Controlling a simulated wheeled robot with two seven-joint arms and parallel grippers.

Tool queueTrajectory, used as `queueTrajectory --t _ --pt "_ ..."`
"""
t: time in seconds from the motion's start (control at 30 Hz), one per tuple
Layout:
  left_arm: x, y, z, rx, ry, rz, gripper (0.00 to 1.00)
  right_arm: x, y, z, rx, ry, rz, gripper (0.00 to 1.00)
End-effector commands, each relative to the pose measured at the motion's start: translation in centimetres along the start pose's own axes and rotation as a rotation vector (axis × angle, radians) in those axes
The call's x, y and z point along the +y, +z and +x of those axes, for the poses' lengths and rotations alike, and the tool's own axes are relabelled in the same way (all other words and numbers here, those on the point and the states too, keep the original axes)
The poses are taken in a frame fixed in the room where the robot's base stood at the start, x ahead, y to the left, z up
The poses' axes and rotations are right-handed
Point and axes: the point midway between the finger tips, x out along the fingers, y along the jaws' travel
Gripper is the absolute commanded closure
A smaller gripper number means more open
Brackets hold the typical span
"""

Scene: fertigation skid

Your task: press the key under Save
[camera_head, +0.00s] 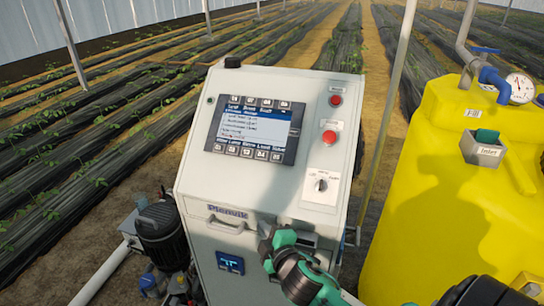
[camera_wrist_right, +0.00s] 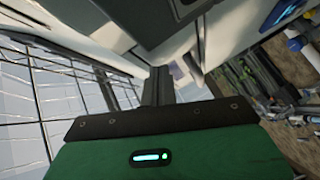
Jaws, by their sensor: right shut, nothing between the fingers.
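The key under Save (camera_head: 276,156) is the rightmost key in the row below the screen (camera_head: 252,128) on the sloped top of the white cabinet (camera_head: 195,180). My right gripper (camera_head: 268,232) is low in front of the cabinet, below the panel and apart from the key. Its fingers also show in the right wrist view (camera_wrist_right: 158,85), shut and empty. The dark panel edge (camera_wrist_right: 170,20) shows at the top of that view; the key cannot be made out there. My left gripper is not in view.
Right of the screen are a red button (camera_head: 329,137), a smaller red one (camera_head: 336,100) and a rotary switch (camera_head: 321,185). A drawer-like handle (camera_head: 226,222) is on the cabinet front. A yellow tank (camera_head: 440,190) stands at right, a pump (camera_head: 163,235) at left.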

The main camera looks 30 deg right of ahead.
Motion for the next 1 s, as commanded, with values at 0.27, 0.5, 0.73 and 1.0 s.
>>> queueTrajectory --t 0.27,0.5,0.73,1.0 --pt "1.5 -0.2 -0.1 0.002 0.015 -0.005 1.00 9.6 -7.4 0.8 0.302 0.335 -0.434 1.00" --pt "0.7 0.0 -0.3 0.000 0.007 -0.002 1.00 15.4 -15.4 -2.0 0.599 0.700 -1.019 1.00" --pt "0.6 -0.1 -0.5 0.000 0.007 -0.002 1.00 15.9 -19.3 -4.6 0.821 0.982 -1.655 1.00" --pt "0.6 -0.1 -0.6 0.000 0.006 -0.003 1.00 15.3 -17.0 -4.0 0.992 1.122 -2.474 1.00"
